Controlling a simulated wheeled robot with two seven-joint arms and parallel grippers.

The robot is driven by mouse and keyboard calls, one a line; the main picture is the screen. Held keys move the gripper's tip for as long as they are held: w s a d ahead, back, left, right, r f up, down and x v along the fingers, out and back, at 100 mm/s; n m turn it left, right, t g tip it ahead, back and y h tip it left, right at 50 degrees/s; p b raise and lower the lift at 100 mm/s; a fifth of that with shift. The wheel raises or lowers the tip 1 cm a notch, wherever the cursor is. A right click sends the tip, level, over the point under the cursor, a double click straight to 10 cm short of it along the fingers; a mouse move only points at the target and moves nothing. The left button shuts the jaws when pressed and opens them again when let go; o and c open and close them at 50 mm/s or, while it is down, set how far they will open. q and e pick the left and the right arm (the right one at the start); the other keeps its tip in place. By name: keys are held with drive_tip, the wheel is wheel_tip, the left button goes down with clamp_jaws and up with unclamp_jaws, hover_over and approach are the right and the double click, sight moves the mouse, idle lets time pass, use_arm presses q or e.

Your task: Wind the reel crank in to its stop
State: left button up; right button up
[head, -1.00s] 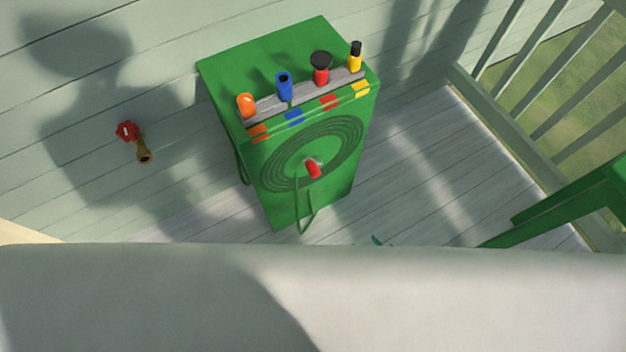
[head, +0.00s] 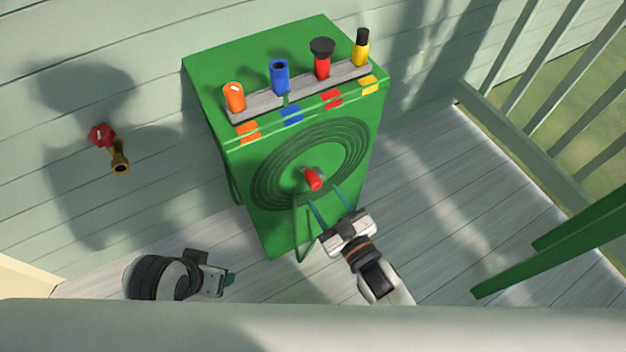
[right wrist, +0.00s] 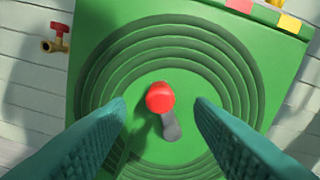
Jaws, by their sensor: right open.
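The green hose reel box (head: 270,235) stands on the deck, with coiled rings (head: 268,180) on its front. The crank's red knob (head: 313,179) sticks out near the middle of the rings. In the right wrist view the knob (right wrist: 160,97) sits on a short grey crank arm (right wrist: 171,127). My right gripper (head: 325,196) is open in front of the box, its teal fingers spread either side of the knob and apart from it. My left gripper (head: 230,279) is low at the left, away from the reel; its finger gap is not clear.
Orange (head: 234,97), blue (head: 280,76), red-and-black (head: 322,60) and yellow (head: 361,48) nozzles stand on the box's grey rack. A brass tap (head: 120,160) with a red handle is on the left wall. Railings (head: 560,110) and green slats (head: 560,245) bound the right.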

sight(318, 188)
drive_tip(key=b+x, duration=0.1)
drive_tip(key=x, duration=0.5)
drive_tip(key=shift+w+a, duration=0.2)
drive_tip(key=shift+w, duration=0.15)
clamp_jaws()
